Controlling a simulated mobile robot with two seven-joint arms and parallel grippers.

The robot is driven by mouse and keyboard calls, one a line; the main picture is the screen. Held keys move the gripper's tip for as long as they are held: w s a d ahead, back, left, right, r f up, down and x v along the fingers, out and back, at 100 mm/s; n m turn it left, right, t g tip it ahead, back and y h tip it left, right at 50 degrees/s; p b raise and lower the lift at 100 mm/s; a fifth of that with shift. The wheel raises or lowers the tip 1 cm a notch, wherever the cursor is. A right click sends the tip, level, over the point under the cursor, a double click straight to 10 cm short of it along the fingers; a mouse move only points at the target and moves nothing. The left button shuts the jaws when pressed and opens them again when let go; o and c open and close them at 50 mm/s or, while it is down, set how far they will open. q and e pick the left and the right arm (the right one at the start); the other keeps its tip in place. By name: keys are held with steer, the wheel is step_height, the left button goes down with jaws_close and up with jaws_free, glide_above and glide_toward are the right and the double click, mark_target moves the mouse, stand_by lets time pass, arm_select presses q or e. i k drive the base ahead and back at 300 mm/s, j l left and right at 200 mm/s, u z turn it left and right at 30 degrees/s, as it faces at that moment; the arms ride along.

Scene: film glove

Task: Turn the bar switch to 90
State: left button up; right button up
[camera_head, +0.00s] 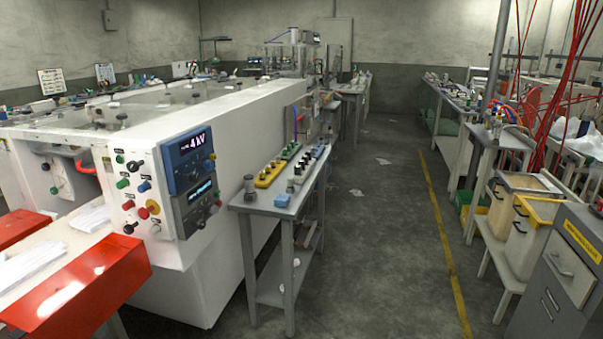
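A white machine with a control panel (131,195) on its end face stands at the left. The panel carries several small coloured knobs and buttons, among them a black knob (134,166) at the upper part, a red knob on a yellow ring (148,209) and a black knob (130,228) near the bottom. Beside it is a dark blue panel (183,174) with a lit display and dark dials. I cannot tell which of these is the bar switch, or its angle. Neither of my grippers is in view.
A grey side table (272,201) with connector blocks stands right of the machine. A red tray-like part (85,290) juts out at the lower left. The aisle floor (375,230) is mostly clear, with a few papers. Drawers and a cabinet (560,270) line the right.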

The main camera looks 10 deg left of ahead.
mark_target(46, 167)
steer(key=i+l+u, duration=0.1)
steer(key=i+u, duration=0.15)
steer(key=i, duration=0.2)
steer(key=i+l+u, duration=0.25)
steer(key=i, duration=0.15)
steer(key=i+l+u, duration=0.25)
steer(key=i, duration=0.15)
